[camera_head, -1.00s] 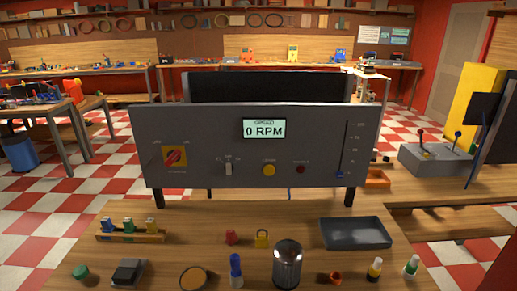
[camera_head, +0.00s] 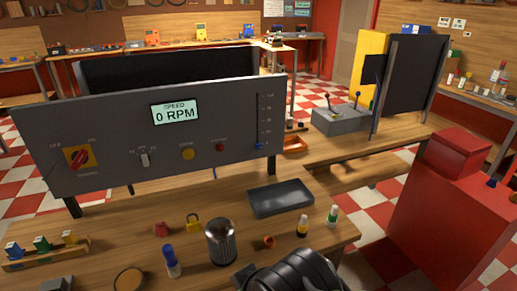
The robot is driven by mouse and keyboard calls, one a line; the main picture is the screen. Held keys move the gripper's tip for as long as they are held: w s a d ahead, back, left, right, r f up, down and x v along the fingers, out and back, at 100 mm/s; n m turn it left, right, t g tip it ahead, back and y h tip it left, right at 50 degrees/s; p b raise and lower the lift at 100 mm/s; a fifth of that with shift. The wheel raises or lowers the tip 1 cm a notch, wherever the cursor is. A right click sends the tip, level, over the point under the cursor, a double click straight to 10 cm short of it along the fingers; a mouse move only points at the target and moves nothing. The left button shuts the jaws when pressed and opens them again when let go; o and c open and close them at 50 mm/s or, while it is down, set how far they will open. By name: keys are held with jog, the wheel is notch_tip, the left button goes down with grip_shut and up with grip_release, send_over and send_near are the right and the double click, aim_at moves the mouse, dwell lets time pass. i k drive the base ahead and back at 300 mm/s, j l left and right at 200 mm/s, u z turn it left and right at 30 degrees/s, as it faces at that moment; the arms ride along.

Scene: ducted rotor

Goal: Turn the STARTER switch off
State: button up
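The grey control panel (camera_head: 115,103) stands tilted in the picture at the left, its display reading 0 RPM. On its face are a red rotary knob (camera_head: 79,156) on a yellow plate, a small white toggle switch (camera_head: 145,159), a yellow button (camera_head: 188,153), a dark red button or lamp (camera_head: 220,146) and a slider with a blue knob (camera_head: 258,146). The labels are too small to read, so I cannot tell which control is the STARTER. A dark ribbed part of my arm shows at the bottom edge, apart from the panel. I cannot make out gripper fingers.
On the wooden bench before the panel are a grey tray (camera_head: 281,198), a dark metal cylinder (camera_head: 220,242), a blue-capped bottle (camera_head: 171,261), a yellow padlock (camera_head: 194,222) and small bottles. A red cabinet (camera_head: 450,215) stands at right. A lever box (camera_head: 341,120) sits behind.

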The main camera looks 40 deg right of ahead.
aim_at(80, 157)
jog(key=i+j, duration=0.7)
jog(key=j, duration=0.2)
jog(key=u, duration=0.05)
